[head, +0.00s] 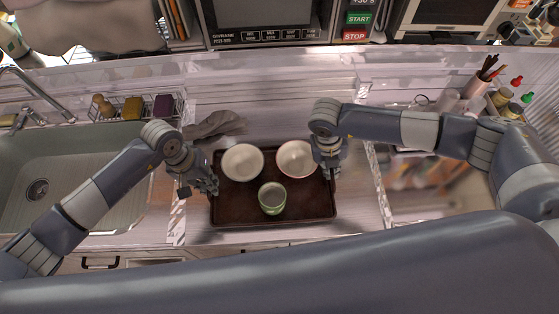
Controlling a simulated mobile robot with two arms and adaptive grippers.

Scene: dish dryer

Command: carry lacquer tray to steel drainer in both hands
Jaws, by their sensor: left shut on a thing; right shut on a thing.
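The dark brown lacquer tray (236,209) is in the middle of the head view, over the pale counter. Two white bowls, a left one (242,162) and a right one (296,158), and a green cup (272,197) stand on it. My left gripper (210,190) is shut on the tray's left edge. My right gripper (329,172) is shut on the tray's right edge. The fingertips are small and partly hidden by the hands. I cannot tell whether the tray touches the counter. I cannot make out the steel drainer for certain.
A sink (85,180) with a faucet (38,92) is on the left. A wire caddy (140,108) with sponges sits behind it. A grey cloth (214,124) lies behind the tray. Bottles and utensils (495,95) stand at the far right. A microwave (265,20) is at the back.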

